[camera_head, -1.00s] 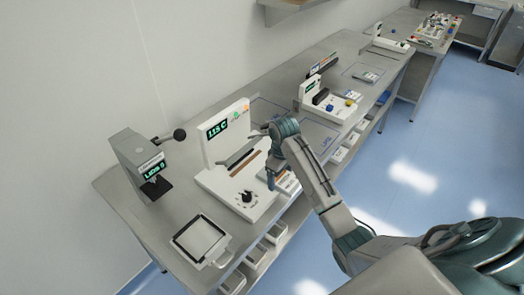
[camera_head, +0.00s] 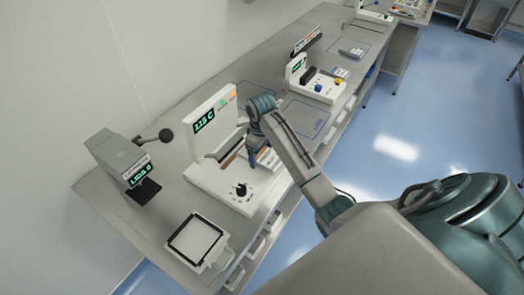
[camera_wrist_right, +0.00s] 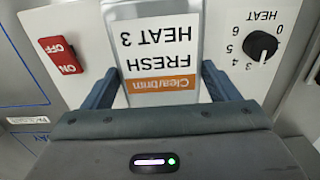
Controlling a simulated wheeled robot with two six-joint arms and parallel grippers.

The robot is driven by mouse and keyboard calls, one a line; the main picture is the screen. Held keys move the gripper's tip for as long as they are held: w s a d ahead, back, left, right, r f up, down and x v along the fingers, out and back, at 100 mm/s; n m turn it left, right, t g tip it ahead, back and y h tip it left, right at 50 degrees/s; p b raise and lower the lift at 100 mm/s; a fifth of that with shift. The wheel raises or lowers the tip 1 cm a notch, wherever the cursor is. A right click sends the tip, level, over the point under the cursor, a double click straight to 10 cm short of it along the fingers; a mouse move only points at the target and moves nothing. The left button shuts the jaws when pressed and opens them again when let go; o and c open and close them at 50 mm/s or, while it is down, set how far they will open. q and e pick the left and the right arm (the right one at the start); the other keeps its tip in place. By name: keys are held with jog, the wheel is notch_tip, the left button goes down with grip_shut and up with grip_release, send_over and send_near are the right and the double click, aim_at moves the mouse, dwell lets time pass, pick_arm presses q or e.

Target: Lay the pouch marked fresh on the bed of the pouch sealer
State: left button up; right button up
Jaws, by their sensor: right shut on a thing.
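The pouch sealer (camera_head: 207,178) is a white machine with a lit temperature panel, a raised arm, a brown strip across its bed (camera_head: 231,158) and a black knob. My right gripper (camera_head: 252,160) is at the right side of the bed. It is shut on the pouch (camera_wrist_right: 160,42), whose label reads FRESH, HEAT 3, upside down in the right wrist view. In the head view the pouch (camera_head: 268,159) shows partly behind the gripper. In the right wrist view the sealer's red switch (camera_wrist_right: 62,55) and heat knob (camera_wrist_right: 260,45) lie either side of the pouch. My left gripper is out of view.
A grey press (camera_head: 118,160) marked LIDS with a lever stands to the left. A white framed tray (camera_head: 217,262) lies at the bench's front left. Another white machine (camera_head: 318,88) stands further along the bench. An outlined area (camera_head: 305,117) between the machines looks clear.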

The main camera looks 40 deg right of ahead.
jog(key=shift+a+f, duration=0.1)
jog(key=shift+f, duration=0.65)
jog(key=shift+w+a+f+b, duration=0.15)
jog(key=shift+f+b, duration=0.1)
jog(key=shift+f, duration=0.2)
jog(key=shift+w+d+f+b, duration=0.1)
jog(key=shift+f+b, duration=0.1)
jog(key=shift+f, duration=0.25)
jog(key=shift+w+a, duration=0.25)
jog(key=shift+w, duration=0.25)
jog(key=shift+w+a, duration=0.2)
jog(key=shift+w, duration=0.3)
jog(key=shift+w+a, duration=0.2)
jog(key=shift+w, duration=0.25)
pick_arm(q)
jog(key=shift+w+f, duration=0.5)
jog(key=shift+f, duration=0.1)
pick_arm(e)
jog(key=shift+w+a+f, duration=0.1)
jog(key=shift+w+a, duration=0.1)
jog(key=shift+w, duration=0.25)
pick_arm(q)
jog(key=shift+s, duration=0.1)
pick_arm(e)
jog(key=o, duration=1)
